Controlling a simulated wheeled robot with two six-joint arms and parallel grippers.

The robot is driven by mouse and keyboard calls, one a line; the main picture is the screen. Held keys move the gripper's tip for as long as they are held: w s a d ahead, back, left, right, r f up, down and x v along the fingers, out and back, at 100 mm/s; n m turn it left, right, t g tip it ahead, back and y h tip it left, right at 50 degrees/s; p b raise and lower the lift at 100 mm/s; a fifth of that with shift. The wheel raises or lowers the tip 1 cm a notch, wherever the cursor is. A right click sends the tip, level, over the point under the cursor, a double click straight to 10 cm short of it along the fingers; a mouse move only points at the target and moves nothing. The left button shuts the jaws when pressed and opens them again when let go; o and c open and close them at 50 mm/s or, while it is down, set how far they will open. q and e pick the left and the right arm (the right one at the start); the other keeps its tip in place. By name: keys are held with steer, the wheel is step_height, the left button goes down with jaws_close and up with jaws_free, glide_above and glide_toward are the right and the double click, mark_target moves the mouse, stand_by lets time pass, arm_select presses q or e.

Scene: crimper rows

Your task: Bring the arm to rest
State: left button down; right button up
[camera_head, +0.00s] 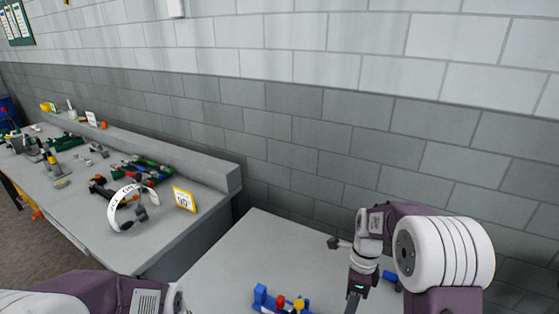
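My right arm comes in from the right and bends down over the near grey table (245,250). My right gripper (353,303) points down at the bottom edge of the head view, right of a blue block with red and yellow parts. Its fingertips are cut off or too small to tell whether it is open, and I see nothing clearly held. Part of my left arm lies along the bottom left edge; its gripper is out of view.
The blue block (262,297) with red and yellow parts is on the near table. A blue item (391,281) shows behind my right arm. The left bench (110,235) holds several tools, a white ring-shaped sign (117,208) and a yellow-framed card (184,199). A brick wall stands behind.

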steer(key=s+a+n+t, duration=0.1)
steer(key=s+n, duration=0.4)
steer(key=n, duration=0.6)
steer(key=s+a+n+t+h, duration=0.1)
steer(key=s+n, duration=0.5)
steer(key=n, duration=0.5)
steer(key=shift+a+f+t, duration=0.25)
steer(key=shift+a+t, duration=0.15)
